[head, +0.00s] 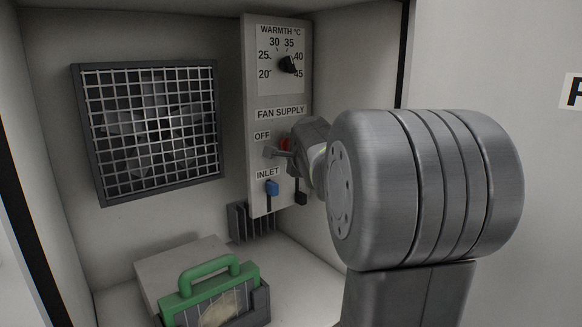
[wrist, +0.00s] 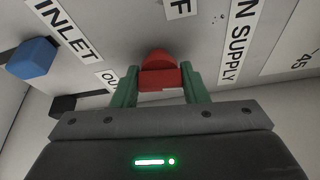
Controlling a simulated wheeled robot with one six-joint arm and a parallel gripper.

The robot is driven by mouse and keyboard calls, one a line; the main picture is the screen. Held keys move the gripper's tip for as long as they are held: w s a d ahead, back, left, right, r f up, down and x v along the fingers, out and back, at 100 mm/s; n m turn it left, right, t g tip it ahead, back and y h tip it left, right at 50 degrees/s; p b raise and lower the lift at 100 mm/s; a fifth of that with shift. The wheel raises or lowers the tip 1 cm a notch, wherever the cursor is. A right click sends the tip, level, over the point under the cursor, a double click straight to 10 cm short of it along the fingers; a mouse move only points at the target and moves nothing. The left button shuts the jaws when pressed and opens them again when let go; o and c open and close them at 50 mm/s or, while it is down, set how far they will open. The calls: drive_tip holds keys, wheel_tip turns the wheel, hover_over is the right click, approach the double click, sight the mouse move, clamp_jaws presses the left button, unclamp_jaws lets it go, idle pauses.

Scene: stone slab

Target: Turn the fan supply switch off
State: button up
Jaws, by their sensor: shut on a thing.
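The fan supply switch is a red knob (wrist: 159,72) on the grey control panel (head: 254,100), under the FAN SUPPLY label (head: 281,113). My gripper (wrist: 160,85) has its two green fingers on either side of the knob and is shut on it. In the head view a small red part of the knob (head: 285,144) shows beside my gripper (head: 279,150). The OFF label (head: 262,136) is just left of it. My gripper hides most of the switch there, so its exact setting cannot be told.
Above is the black warmth dial (head: 288,64); below is the blue inlet slider (head: 272,188), also in the wrist view (wrist: 32,58). A fan behind a grille (head: 150,130) is at left. A green-handled holder (head: 210,270) stands on the compartment floor.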

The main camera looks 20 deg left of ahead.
drive_tip(key=n+b, duration=0.2)
drive_tip(key=b, duration=0.2)
drive_tip(key=f+n+t+y+b, duration=0.1)
drive_tip(key=b, duration=0.4)
drive_tip(key=shift+n, duration=0.4)
drive_tip(key=n+b, duration=0.2)
drive_tip(key=b, duration=0.2)
drive_tip(key=n+y+b, duration=0.1)
drive_tip(key=b, duration=0.4)
drive_tip(key=shift+n+t+y, duration=0.3)
drive_tip(key=shift+n, duration=0.1)
drive_tip(key=n+b, duration=0.2)
drive_tip(key=b, duration=0.2)
drive_tip(key=shift+r+y, duration=0.15)
drive_tip(key=shift+y, duration=0.15)
drive_tip(key=shift+b, duration=0.4)
drive_tip(key=shift+r+n+b, duration=0.25)
drive_tip(key=shift+n+b, duration=0.15)
drive_tip(key=o, duration=1)
